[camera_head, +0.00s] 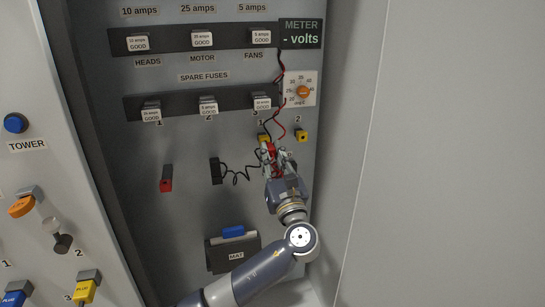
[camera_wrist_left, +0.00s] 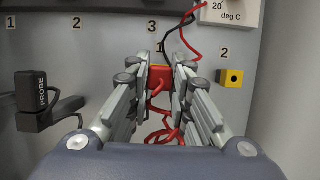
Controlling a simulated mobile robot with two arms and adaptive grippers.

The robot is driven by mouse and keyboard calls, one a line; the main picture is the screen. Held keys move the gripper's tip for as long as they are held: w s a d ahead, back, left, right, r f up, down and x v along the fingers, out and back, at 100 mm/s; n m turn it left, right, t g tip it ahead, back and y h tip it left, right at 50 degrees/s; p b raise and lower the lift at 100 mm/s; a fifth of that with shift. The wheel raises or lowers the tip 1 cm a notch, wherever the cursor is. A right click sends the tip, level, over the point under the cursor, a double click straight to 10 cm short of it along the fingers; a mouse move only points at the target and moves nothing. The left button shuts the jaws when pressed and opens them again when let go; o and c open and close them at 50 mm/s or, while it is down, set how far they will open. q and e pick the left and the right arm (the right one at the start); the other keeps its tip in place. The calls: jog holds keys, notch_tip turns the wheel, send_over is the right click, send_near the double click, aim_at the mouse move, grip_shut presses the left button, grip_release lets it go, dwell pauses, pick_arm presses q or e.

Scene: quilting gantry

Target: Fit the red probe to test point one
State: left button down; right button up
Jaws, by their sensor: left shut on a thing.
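My left gripper (camera_head: 270,152) is shut on the red probe (camera_wrist_left: 160,76), whose red body and curled red lead show between the fingers in the left wrist view. The probe is in front of the panel at test point one, the yellow socket (camera_head: 263,137) under label 1. In the left wrist view the probe covers that socket, so I cannot tell whether its tip is in. Test point two (camera_head: 301,135), a yellow block with a dark hole, is to the right and empty; it also shows in the left wrist view (camera_wrist_left: 231,78). My right gripper is not in view.
A black probe (camera_head: 215,171) with a coiled black lead hangs left of the gripper. A red holder (camera_head: 166,179) is further left. The meter (camera_head: 300,33), reading "- volts", and a dial (camera_head: 303,92) are above. A side wall (camera_head: 345,150) stands close on the right.

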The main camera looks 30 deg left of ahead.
pick_arm(q)
jog(key=shift+w+a, duration=0.4)
jog(key=shift+a, duration=0.1)
jog(key=shift+w+a, duration=0.15)
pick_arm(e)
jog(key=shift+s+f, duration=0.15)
pick_arm(q)
jog(key=shift+a, duration=0.1)
jog(key=c, duration=1.4)
grip_release()
jog(key=shift+w, duration=0.1)
jog(key=shift+o, duration=0.2)
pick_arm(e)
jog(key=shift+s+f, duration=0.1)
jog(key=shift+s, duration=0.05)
